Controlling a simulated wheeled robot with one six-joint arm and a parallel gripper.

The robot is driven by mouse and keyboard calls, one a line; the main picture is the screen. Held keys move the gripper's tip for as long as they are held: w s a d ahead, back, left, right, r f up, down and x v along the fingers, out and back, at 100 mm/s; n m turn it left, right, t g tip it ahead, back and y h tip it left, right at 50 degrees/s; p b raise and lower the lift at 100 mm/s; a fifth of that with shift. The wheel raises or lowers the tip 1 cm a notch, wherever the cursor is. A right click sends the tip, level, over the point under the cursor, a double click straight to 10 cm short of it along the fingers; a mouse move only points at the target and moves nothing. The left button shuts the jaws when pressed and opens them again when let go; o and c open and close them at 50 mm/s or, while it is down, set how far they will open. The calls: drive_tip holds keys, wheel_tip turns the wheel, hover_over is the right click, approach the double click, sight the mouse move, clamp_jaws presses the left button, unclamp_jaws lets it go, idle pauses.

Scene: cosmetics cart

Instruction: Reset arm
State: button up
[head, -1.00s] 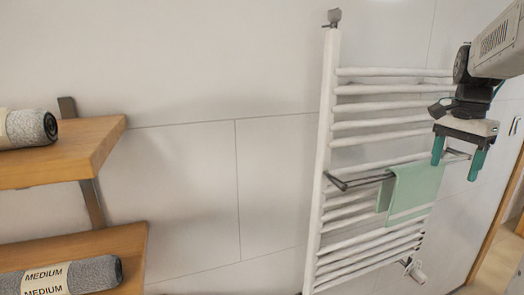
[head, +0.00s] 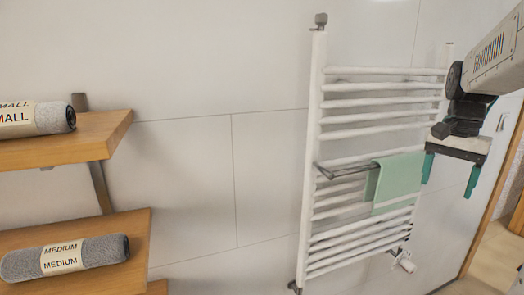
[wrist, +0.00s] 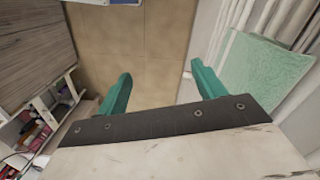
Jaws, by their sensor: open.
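My gripper (head: 449,172) is at the right of the head view, with its two teal fingers apart and pointing down. Nothing is between them. In the wrist view my gripper (wrist: 158,90) also shows open and empty over the tan floor. A light green towel (head: 398,182) hangs on the rail of a white radiator, left of my gripper in the head view. The towel also shows in the wrist view (wrist: 262,78) at the right, apart from the fingers.
The white towel radiator (head: 312,150) is on the wall. Wooden shelves (head: 105,128) at the left carry a rolled grey towel marked SMALL (head: 55,117) and one marked MEDIUM (head: 100,250). In the wrist view, a wooden cabinet (wrist: 35,50) and a cart of small items (wrist: 45,122) stand at the left.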

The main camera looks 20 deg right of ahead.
drive_tip(key=s+a+f+n, duration=0.2)
drive_tip(key=s+a+n, duration=0.1)
drive_tip(key=a, duration=0.6)
drive_tip(key=s+a+f+n+t, duration=0.1)
drive_tip(key=s+a+n, duration=0.3)
drive_tip(key=a, duration=0.5)
drive_tip(key=s+a+f+n, duration=0.3)
drive_tip(key=a+n, duration=0.3)
drive_tip(key=a, duration=0.3)
drive_tip(key=shift+s+n+t, duration=0.3)
drive_tip(key=shift+s+t, duration=0.1)
drive_tip(key=shift+d+f, duration=0.1)
